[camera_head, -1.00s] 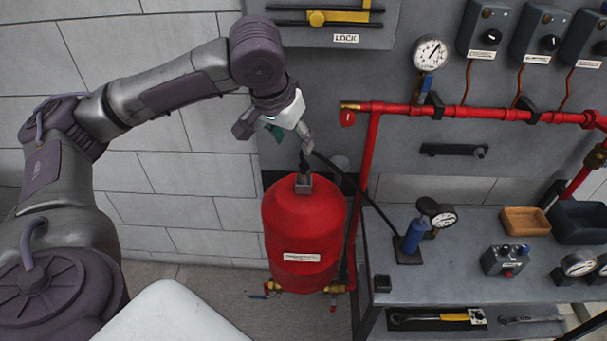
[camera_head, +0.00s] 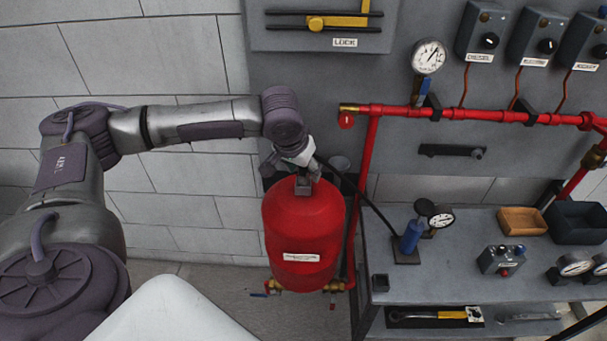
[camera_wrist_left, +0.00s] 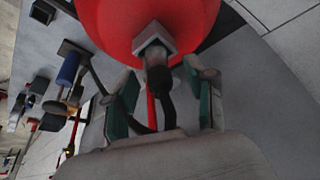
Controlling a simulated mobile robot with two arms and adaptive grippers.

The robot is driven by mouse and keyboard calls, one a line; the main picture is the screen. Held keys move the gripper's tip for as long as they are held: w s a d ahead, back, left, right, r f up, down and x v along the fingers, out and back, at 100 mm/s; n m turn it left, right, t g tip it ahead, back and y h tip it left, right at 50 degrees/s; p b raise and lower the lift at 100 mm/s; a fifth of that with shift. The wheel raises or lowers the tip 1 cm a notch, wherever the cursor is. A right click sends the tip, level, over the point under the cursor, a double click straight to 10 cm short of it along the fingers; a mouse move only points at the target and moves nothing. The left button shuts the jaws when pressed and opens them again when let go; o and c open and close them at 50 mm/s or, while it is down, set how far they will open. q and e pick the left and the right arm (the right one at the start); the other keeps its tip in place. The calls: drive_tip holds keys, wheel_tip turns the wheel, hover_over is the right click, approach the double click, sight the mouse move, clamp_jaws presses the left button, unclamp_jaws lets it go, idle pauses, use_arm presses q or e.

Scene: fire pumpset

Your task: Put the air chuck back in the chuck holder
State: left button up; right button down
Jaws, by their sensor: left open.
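What looks like the air chuck is a dark cylinder (camera_wrist_left: 158,78) at the grey square fitting (camera_wrist_left: 153,42) on the tank top; a black hose (camera_head: 362,198) runs from there toward the bench. In the head view my left gripper hides the chuck. My left gripper (camera_wrist_left: 163,105) is open at the tank top, its green-padded fingers on either side of the chuck and hose, with gaps showing. I cannot tell for sure which item is the chuck holder; a small black open box (camera_head: 380,283) sits at the bench's front left corner.
The grey bench (camera_head: 455,275) holds a blue cylinder (camera_head: 411,236) with a gauge, an orange tray (camera_head: 523,220) and a control box (camera_head: 501,260). A red pipe (camera_head: 366,160) rises close right of the tank. Floor left of the tank is clear.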

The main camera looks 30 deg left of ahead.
use_arm(q)
drive_tip(key=shift+w+f, duration=0.2)
drive_tip(key=shift+f, duration=0.3)
clamp_jaws()
drive_tip(key=shift+r, duration=0.1)
